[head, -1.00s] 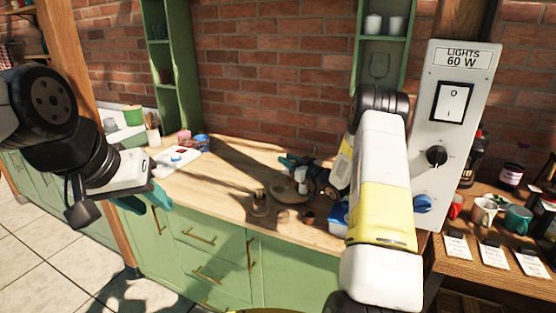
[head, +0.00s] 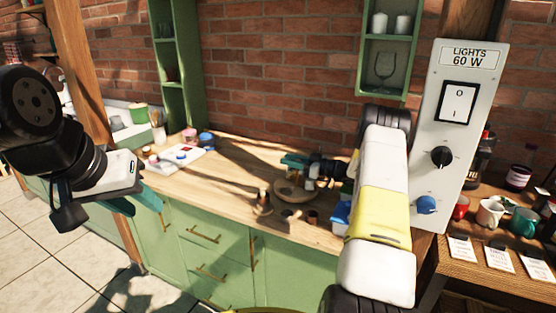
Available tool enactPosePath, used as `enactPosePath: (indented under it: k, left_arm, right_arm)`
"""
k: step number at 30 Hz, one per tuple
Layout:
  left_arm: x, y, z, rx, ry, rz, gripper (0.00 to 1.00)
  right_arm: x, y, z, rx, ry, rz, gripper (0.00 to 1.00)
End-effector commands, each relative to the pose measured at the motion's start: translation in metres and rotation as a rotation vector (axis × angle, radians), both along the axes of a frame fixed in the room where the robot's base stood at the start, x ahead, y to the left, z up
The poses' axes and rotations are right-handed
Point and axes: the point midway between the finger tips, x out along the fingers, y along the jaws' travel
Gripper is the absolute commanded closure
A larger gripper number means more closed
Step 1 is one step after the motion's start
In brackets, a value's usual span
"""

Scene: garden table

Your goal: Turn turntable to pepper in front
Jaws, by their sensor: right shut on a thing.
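The turntable (head: 284,197) is a small round wooden disc on the counter, in the middle of the head view. A small pale thing (head: 310,184) shows at its right side; I cannot tell whether it is the pepper. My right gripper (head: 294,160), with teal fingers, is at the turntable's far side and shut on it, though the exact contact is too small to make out. My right arm hides the area to its right. My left gripper (head: 138,202) is open and empty, left of the counter's front and away from the turntable.
Small brown items, including a stand (head: 262,203) and a cup (head: 312,217), sit near the counter's front edge. A white board (head: 183,157) and jars (head: 206,139) lie at the left. A light-switch panel (head: 458,130) stands right. Mugs (head: 490,212) stand on a side table.

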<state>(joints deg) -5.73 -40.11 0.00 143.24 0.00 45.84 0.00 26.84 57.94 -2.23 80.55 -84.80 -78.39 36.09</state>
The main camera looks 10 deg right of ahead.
Motion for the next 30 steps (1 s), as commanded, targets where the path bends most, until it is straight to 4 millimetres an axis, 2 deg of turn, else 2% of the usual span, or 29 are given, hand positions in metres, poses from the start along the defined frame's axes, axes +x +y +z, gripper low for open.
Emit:
enactPosePath:
  k: [22,23,24,26,30]
  left_arm:
    - [0.0000,0.0000,0.0000,0.000,0.000,0.000,0.64]
    - [0.0000,0.0000,0.0000,0.000,0.000,0.000,0.64]
    - [0.0000,0.0000,0.0000,0.000,0.000,0.000,0.64]
    - [0.0000,0.0000,0.0000,0.000,0.000,0.000,0.64]
    - [0.0000,0.0000,0.0000,0.000,0.000,0.000,0.64]
  right_arm:
    - [-0.0008,0.0000,0.0011,0.002,-0.001,0.046,1.00]
    - [-0.0008,0.0000,0.0011,0.002,-0.001,0.046,0.71]
    - [-0.0008,0.0000,0.0011,0.002,-0.001,0.046,0.64]
    - [-0.0008,0.0001,0.0010,0.002,-0.001,0.046,0.52]
    - [-0.0009,0.0003,0.0007,0.001,-0.001,0.046,0.51]
